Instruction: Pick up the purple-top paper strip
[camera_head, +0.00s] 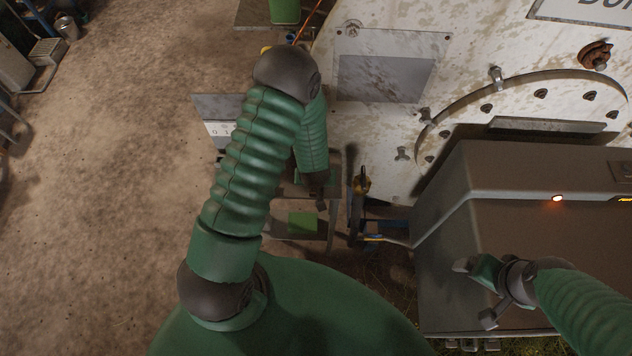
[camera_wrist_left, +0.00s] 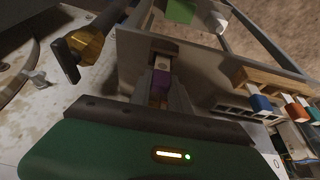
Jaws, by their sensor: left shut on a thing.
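The purple-top paper strip (camera_wrist_left: 161,83) shows in the left wrist view between the fingers of my left gripper (camera_wrist_left: 160,98). The gripper is shut on its purple part. A pale end shows just beyond the purple, close to a dark opening in a grey panel; I cannot tell whether the strip touches it. In the head view my left gripper (camera_head: 320,198) points down beside the white machine, and the strip is too small to make out there. My right gripper (camera_head: 475,292) is open and empty in front of the grey box.
A wooden rack (camera_wrist_left: 262,77) holds blue-top and orange-top pieces to the right in the wrist view. A brass-coloured valve with a dark handle (camera_wrist_left: 88,42) is close on the left. The grey box (camera_head: 520,240) fills the right of the head view. The floor at left is open.

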